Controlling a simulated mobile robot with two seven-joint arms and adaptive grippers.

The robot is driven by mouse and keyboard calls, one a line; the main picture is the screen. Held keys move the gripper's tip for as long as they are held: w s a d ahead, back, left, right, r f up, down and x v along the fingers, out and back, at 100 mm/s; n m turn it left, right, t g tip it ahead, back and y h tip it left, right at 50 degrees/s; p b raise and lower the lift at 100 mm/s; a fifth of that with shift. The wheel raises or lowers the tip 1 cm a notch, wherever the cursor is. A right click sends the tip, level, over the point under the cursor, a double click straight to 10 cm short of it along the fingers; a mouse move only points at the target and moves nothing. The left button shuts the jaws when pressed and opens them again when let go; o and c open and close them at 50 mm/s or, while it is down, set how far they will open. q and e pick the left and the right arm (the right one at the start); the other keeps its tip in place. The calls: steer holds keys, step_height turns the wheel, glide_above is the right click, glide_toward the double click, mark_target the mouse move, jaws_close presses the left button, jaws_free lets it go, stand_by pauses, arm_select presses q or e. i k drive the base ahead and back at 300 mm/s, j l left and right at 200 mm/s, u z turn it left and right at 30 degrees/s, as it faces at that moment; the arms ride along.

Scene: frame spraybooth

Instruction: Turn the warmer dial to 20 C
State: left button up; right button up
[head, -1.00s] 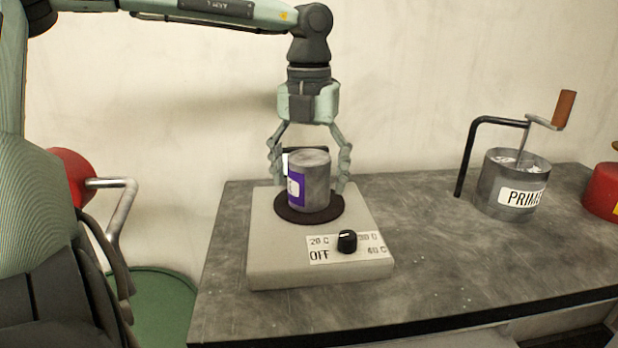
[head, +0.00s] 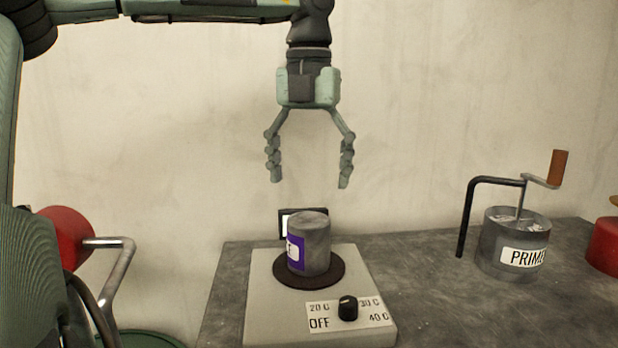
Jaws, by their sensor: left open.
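The warmer (head: 262,318) is a pale box on the grey bench, with a dark round plate (head: 283,278) on top. Its black dial (head: 347,308) is on the front right, on a white label (head: 320,323) reading OFF, 20 C, 30 C and 40 C. The dial's small light mark is near its top; which setting it points to is hard to tell. A grey can (head: 316,243) with a purple label stands upright on the plate. My left gripper (head: 310,185) is open and empty above the can, apart from it. My right gripper is not in view.
A small dark-framed panel (head: 284,224) stands behind the can. A PRIMER pot (head: 498,257) with a crank handle stands to the right, beside a red container (head: 606,247) at the edge. A red object (head: 66,238) with a metal tube is at left.

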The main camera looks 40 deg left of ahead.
mark_target(349, 304)
steer(key=k+l+u, duration=0.1)
steer(key=u, duration=1.2)
steer(key=i, duration=0.05)
